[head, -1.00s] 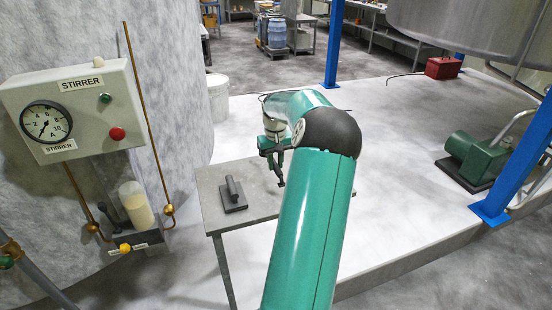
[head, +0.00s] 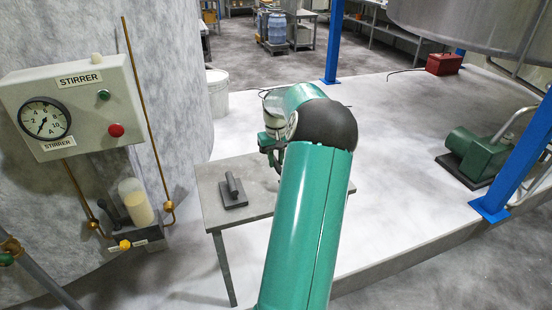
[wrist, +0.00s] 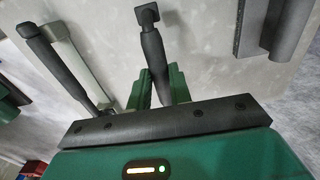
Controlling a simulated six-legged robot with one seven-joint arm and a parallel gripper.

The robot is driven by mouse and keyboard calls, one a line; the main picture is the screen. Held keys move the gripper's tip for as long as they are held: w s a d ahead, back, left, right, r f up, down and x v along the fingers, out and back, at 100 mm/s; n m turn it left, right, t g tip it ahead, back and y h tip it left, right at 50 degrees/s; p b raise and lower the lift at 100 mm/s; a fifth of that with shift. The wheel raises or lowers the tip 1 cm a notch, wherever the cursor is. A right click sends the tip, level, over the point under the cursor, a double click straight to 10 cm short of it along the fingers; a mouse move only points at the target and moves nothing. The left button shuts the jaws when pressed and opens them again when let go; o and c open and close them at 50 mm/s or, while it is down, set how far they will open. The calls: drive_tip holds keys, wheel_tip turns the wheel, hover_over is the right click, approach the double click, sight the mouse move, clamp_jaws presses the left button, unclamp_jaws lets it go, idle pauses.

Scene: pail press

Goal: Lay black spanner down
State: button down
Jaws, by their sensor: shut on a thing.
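The black spanner (wrist: 152,45) is a dark bar with a short crosswise head in the wrist view. My gripper (wrist: 160,82) is shut on it, with green fingers on either side of the bar. The head of the spanner points away from the gripper, over the pale grey table top (wrist: 205,35). I cannot tell whether the spanner touches the table. In the head view the grey table (head: 215,180) stands beyond my arm, which hides the spanner and the fingertips.
A dark block with a handle (head: 235,190) lies on the table's left part; it also shows at the wrist view's upper right (wrist: 250,30). A dark bar (wrist: 55,65) and a grey-green bar (wrist: 82,62) lie left of the spanner. The stirrer box (head: 80,105) stands left.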

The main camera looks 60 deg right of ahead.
drive_tip(key=shift+f, duration=2)
drive_tip(key=c, duration=1.2)
unclamp_jaws()
drive_tip(key=shift+f, duration=0.1)
wheel_tip(320, 180, up, 14)
drive_tip(key=shift+f, duration=0.1)
